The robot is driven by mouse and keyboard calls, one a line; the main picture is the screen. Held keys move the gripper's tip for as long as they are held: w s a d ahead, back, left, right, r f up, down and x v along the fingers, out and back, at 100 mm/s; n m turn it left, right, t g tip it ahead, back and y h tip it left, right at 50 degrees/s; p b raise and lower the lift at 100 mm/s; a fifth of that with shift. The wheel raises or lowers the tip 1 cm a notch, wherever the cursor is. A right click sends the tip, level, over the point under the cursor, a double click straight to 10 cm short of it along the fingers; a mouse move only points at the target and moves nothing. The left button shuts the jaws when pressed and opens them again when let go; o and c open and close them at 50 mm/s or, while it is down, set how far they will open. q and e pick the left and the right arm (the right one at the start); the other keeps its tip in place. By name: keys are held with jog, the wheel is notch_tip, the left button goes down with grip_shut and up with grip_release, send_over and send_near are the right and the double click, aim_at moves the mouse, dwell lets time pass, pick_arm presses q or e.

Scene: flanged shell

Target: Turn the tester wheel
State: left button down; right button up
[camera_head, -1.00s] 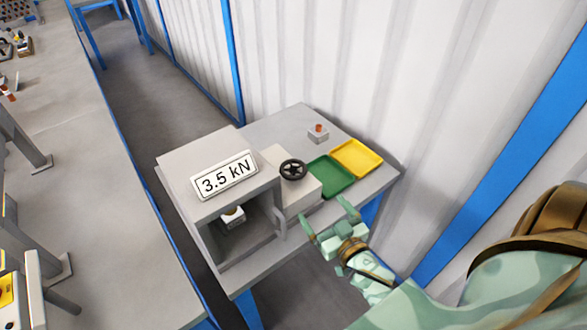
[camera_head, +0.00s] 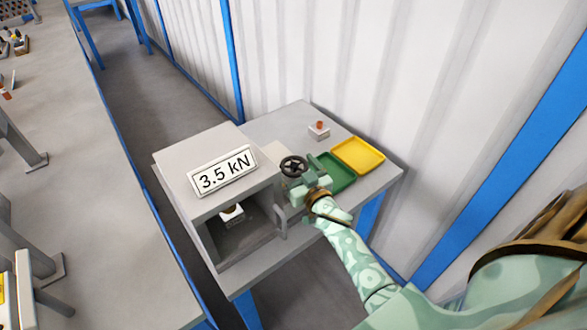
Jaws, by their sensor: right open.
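The tester (camera_head: 215,155) is a grey box on a small grey table, with a sign reading "3.5 kN" on top. Its black spoked wheel (camera_head: 294,166) sits on a pale block at the box's right side. My right gripper (camera_head: 304,167) is open at the wheel, its fingers at the wheel's near right rim. One finger lies over the green tray's edge. Whether the fingers touch the wheel, I cannot tell. Inside the open front of the tester is a small white and dark piece (camera_head: 231,213). My left gripper is not in view.
A green tray (camera_head: 343,184) and a yellow tray (camera_head: 357,155) lie right of the wheel. A small grey box with a red-orange button (camera_head: 319,131) stands behind. A long grey bench (camera_head: 95,220) runs along the left, and a ribbed white wall stands behind the table.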

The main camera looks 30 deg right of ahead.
jog(key=shift+w, duration=0.25)
jog(key=c, duration=1)
jog(key=shift+d+r+n+y+p, duration=0.1)
jog(key=shift+r+n+y+p, duration=0.2)
jog(key=shift+n+y+p, duration=0.75)
jog(key=shift+n+y, duration=0.25)
jog(key=shift+y, duration=0.7)
jog(key=shift+f+n+y, duration=0.2)
jog(key=shift+n+y, duration=0.3)
jog(key=shift+y, duration=0.3)
jog(key=shift+n+g+y, duration=0.4)
jog(key=shift+n+y, duration=0.2)
jog(key=shift+y, duration=0.3)
